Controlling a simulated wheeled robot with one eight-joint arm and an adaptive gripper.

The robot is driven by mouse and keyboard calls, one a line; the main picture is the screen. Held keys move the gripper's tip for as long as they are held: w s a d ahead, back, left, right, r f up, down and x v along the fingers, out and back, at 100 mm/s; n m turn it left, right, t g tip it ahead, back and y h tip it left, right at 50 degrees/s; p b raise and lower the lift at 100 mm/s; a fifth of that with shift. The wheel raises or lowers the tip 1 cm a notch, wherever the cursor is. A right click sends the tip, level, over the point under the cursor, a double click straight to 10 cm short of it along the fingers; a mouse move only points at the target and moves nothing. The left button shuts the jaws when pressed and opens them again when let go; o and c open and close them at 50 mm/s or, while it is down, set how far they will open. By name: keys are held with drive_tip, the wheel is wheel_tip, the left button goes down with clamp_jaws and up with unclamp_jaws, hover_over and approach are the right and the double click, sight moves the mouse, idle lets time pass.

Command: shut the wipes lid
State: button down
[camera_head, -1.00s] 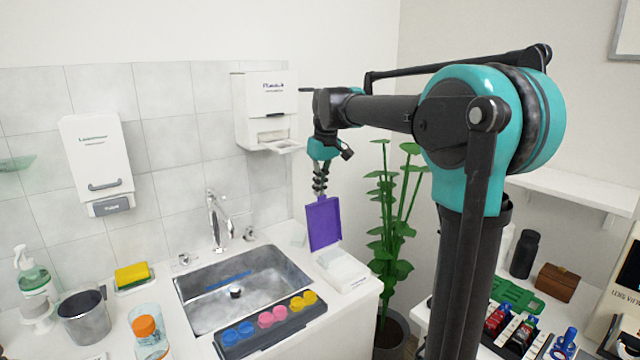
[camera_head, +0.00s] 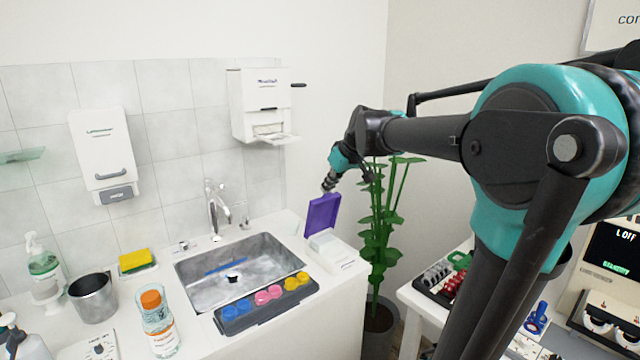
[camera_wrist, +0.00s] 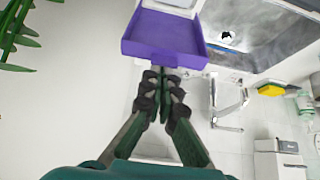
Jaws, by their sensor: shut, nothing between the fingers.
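The wipes box (camera_head: 340,258) is white and stands on the counter's right end, beside the sink. Its purple lid (camera_head: 322,212) stands raised at the back of the box, open. The lid also fills the top middle of the wrist view (camera_wrist: 165,38), with part of the white box past it. My gripper (camera_head: 328,186) is shut and empty, at the lid's top edge on its far side. In the wrist view my fingertips (camera_wrist: 167,72) are at the lid's near edge; I cannot tell whether they touch it.
The sink (camera_head: 240,270) with its faucet (camera_head: 216,212) is left of the box. A black tray of coloured pieces (camera_head: 262,305) lies in front of the sink. A paper dispenser (camera_head: 262,105) hangs on the wall above. A tall plant (camera_head: 383,225) stands right of the counter.

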drive_tip(key=shift+s+d+f+t+y, duration=0.7)
drive_tip(key=shift+s+d+f, duration=0.95)
drive_tip(key=shift+f, duration=1.5)
drive_tip(key=shift+s+d+f+t+y, duration=0.35)
drive_tip(key=shift+s+d+f+t, duration=0.6)
drive_tip(key=shift+s+f, duration=1.7)
drive_tip(key=shift+s+d+f+t+y, duration=0.65)
drive_tip(key=shift+s+d+f, duration=0.75)
drive_tip(key=shift+f, duration=2.2)
drive_tip(key=shift+s+a, duration=0.1)
drive_tip(key=shift+s, duration=0.15)
drive_tip(key=shift+s+d+r, duration=0.1)
drive_tip(key=shift+s+d, duration=0.25)
drive_tip(key=shift+s, duration=0.1)
drive_tip(key=shift+s, duration=0.1)
